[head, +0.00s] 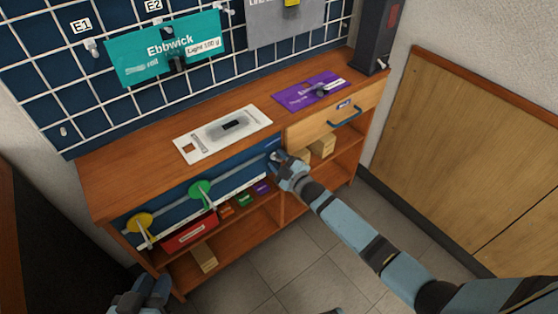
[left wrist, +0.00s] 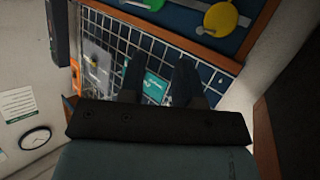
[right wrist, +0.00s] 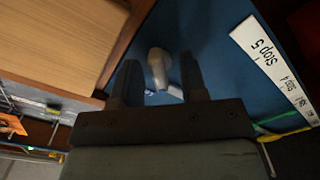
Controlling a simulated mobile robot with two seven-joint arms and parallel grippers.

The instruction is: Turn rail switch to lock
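A pale grey knob (right wrist: 158,65), which looks like the rail switch, sits on the blue panel (right wrist: 205,30) in the right wrist view. In the head view, this panel (head: 170,212) spans the cabinet's upper left front. My right gripper (right wrist: 160,82) is open, with one finger on each side of the knob and gaps showing beside it. In the head view my right gripper (head: 286,166) is at the panel's right end and largely covers the knob. My left gripper (head: 142,292) is low at the left, away from the panel. In the left wrist view it is open and empty (left wrist: 158,75).
A yellow disc (head: 140,222) and a green disc (head: 200,194) with pale levers are on the panel. A white strip (right wrist: 270,75) reads "Stop 5". A drawer (head: 352,113) is at the right. A white plate (head: 200,145) and a purple card (head: 305,92) lie on top.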

